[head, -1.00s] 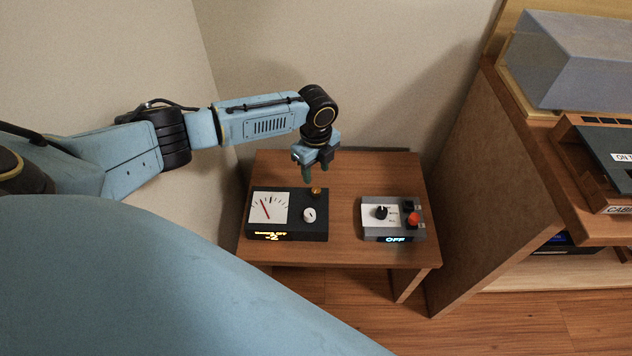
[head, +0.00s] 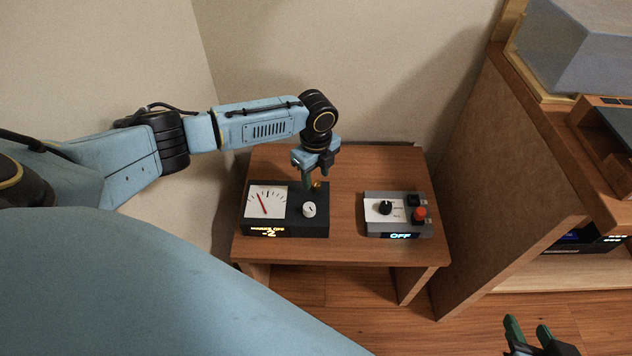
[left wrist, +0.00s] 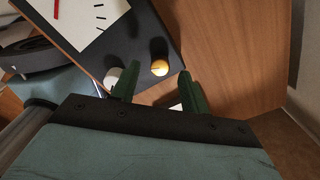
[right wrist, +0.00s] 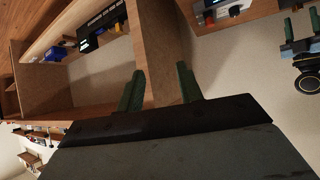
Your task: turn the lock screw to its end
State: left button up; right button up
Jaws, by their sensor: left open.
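The lock screw appears to be the small brass-yellow knob (head: 317,185) at the back right of the black gauge box (head: 285,230). In the left wrist view the yellow knob (left wrist: 159,67) shows a dark slot line and lies between the two fingertips in the picture. My left gripper (head: 311,183) is open, pointing down at the knob and partly hiding it. I cannot tell whether the fingers touch it. A white knob (head: 309,209) sits in front of it. The gauge needle is red and the display reads -2. My right gripper (head: 528,326) is open and empty, at the bottom right.
A grey box (head: 397,214) with a black dial, a red button and an OFF display stands to the right on the same small wooden table (head: 345,222). A wooden cabinet panel (head: 500,200) rises beyond the table's right side. Walls stand behind and to the left.

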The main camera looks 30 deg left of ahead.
pick_arm(q)
notch_tip(320, 180, down, 2)
jog(key=shift+b, duration=1)
pick_arm(e)
jog(key=w+a+r+t+y, duration=0.2)
jog(key=r+t, duration=0.4)
jog(key=r, duration=0.3)
jog(key=shift+w+a, duration=0.5)
jog(key=shift+w, duration=0.45)
